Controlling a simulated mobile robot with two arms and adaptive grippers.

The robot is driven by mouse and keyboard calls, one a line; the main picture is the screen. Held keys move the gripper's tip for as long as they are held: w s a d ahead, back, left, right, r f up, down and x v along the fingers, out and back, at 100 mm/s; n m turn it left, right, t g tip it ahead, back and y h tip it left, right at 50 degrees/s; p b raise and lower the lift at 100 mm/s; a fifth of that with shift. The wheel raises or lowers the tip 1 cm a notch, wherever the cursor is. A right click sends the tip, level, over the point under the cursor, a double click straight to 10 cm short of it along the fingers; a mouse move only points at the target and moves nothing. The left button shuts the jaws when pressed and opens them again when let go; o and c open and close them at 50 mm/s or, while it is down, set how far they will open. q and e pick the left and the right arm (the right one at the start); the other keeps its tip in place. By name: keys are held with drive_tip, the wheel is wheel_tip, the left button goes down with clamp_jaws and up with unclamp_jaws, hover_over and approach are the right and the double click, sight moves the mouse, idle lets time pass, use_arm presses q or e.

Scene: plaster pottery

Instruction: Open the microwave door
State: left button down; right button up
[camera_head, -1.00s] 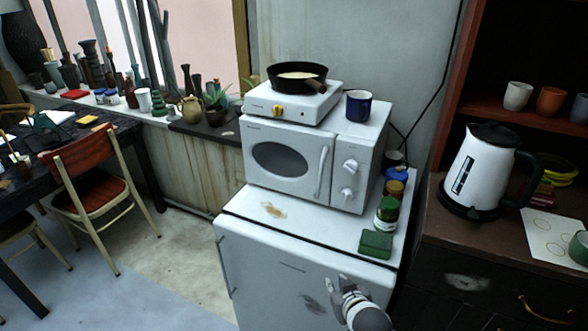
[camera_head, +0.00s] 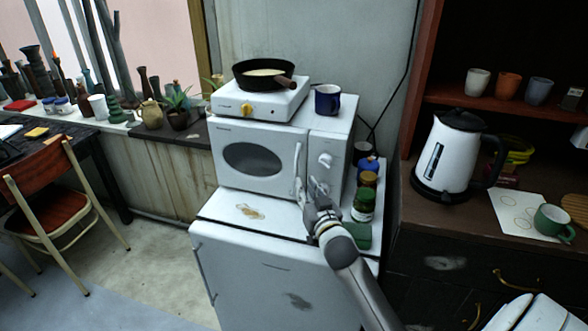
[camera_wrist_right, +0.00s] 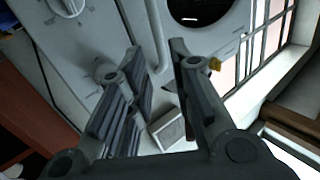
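The white microwave (camera_head: 230,180) stands on a white fridge, its door (camera_head: 284,139) shut against the body. Its upright handle (camera_head: 298,166) is at the door's right edge, left of two knobs. My right gripper (camera_head: 311,186) is in front of the microwave, beside the handle's lower part. In the right wrist view my right gripper (camera_wrist_right: 157,62) is open, with a clear gap between its fingers. The handle (camera_wrist_right: 145,30) runs down toward this gap; I cannot tell whether it touches a finger. My left gripper is not in view.
A hot plate (camera_head: 262,107) with a pan (camera_head: 263,75) and a blue mug (camera_head: 327,99) stand on the microwave. Jars (camera_head: 363,203) and a green block (camera_head: 358,235) crowd the fridge top's right side. The fridge top's left front (camera_head: 222,208) is mostly clear.

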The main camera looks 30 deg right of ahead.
sight(297, 170)
drive_tip(key=p+x, duration=0.1)
drive_tip(key=x, duration=0.9)
clamp_jaws()
